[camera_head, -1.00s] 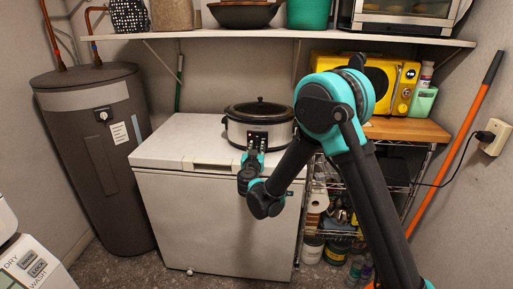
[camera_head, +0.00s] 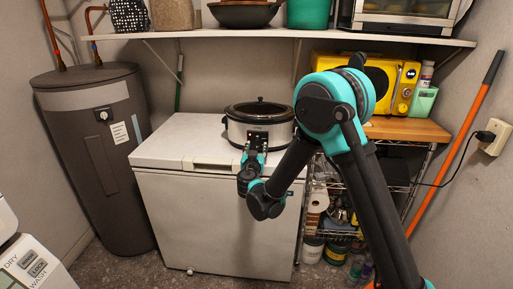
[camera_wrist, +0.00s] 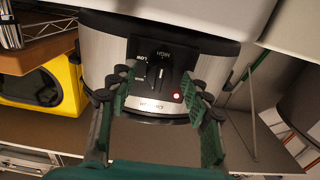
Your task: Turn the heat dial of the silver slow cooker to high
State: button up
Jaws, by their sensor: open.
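The silver slow cooker (camera_head: 240,133), with a black lid and base, stands on the white chest freezer. The wrist view shows its silver body (camera_wrist: 104,52) upside down, with a black control panel (camera_wrist: 150,48) bearing HIGH and LOW labels and a lit red light. The heat dial (camera_wrist: 160,82) appears as a narrow upright grip on this panel, partly framed by the fingers; its exact setting is hard to read. My gripper (camera_head: 254,156) is open in front of the panel. In the wrist view its green fingertips (camera_wrist: 158,86) are either side of the dial; contact is unclear.
The freezer top (camera_head: 178,140) is clear left of the cooker. A shelf (camera_head: 300,34) with several items hangs above. A yellow microwave (camera_head: 401,92) stands on a wooden-topped wire rack (camera_head: 405,131) to the right. A grey water heater (camera_head: 88,150) stands left.

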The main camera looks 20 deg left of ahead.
jog(key=v, duration=1.1)
jog(key=shift+s, duration=0.2)
jog(key=shift+d, duration=0.15)
jog(key=w+d+f+m+g+h, duration=0.1)
jog(key=w+d+g+h, duration=0.25)
jog(key=d, duration=1.25)
jog(key=w+d+f+m+g+h, duration=0.2)
jog(key=d+g+h, duration=0.15)
jog(key=d, duration=1.15)
jog(key=s+d+f+g, duration=0.2)
jog(key=s+d, duration=0.3)
jog(key=d, duration=0.2)
jog(key=s+d+f+g, duration=0.2)
jog(key=s+d, duration=0.3)
jog(key=d, duration=0.2)
jog(key=s+d+f+g+y, duration=0.1)
jog(key=s, duration=0.5)
jog(key=s+d+f+g+y, duration=0.1)
jog(key=s+d+f+y, duration=0.1)
jog(key=s, duration=0.4)
jog(key=shift+d+f, duration=0.25)
jog(key=shift+d, duration=0.05)
